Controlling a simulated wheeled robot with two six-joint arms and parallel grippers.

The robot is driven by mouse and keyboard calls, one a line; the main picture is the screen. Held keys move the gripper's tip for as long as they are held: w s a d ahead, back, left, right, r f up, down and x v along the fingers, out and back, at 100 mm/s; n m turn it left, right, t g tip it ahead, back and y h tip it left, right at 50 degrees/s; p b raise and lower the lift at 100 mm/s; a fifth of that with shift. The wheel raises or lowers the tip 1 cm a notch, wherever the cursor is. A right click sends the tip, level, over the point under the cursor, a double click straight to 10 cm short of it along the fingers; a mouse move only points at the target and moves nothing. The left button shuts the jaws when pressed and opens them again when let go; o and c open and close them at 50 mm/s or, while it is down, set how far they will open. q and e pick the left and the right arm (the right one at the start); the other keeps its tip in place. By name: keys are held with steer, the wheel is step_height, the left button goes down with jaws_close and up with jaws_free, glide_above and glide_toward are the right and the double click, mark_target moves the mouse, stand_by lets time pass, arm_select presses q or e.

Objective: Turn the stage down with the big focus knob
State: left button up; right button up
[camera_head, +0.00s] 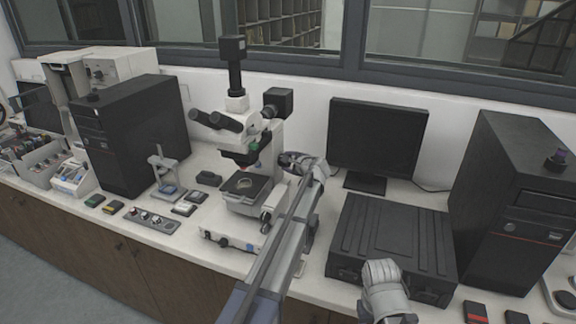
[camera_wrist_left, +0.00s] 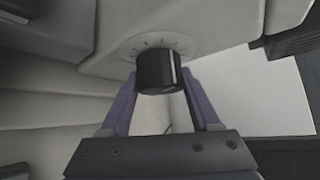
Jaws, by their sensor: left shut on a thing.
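The microscope (camera_head: 268,140) stands on the bench in the head view, with its dark stage (camera_head: 262,187) below the objectives and a small round item on it. In the left wrist view the big focus knob (camera_wrist_left: 160,73) is a black cylinder on a round plate with dial marks. My left gripper (camera_wrist_left: 160,88) has one purple finger on each side of the knob and is shut on it. In the head view my left arm reaches to the microscope's right side and hides the knob. My right arm's end (camera_head: 385,290) is at the lower right, its fingers not visible.
A black case (camera_head: 392,235) lies right of the microscope, before a monitor (camera_head: 378,138). Black computer towers (camera_head: 135,135) (camera_head: 515,200) stand at both sides. A small stand (camera_head: 162,165) and a control box (camera_head: 152,221) sit left of the microscope.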

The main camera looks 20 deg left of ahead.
arm_select(q)
steer(key=shift+s, duration=0.1)
stand_by(0.3)
steer(key=o, duration=1.4)
steer(key=shift+c, duration=0.2)
steer(key=shift+d, duration=0.1)
steer(key=p+v, duration=0.2)
steer(key=v, duration=0.5)
steer(key=shift+s+d+p, duration=0.2)
steer(key=shift+s+p, duration=0.05)
steer(key=shift+p, duration=0.15)
steer(key=shift+r, duration=0.1)
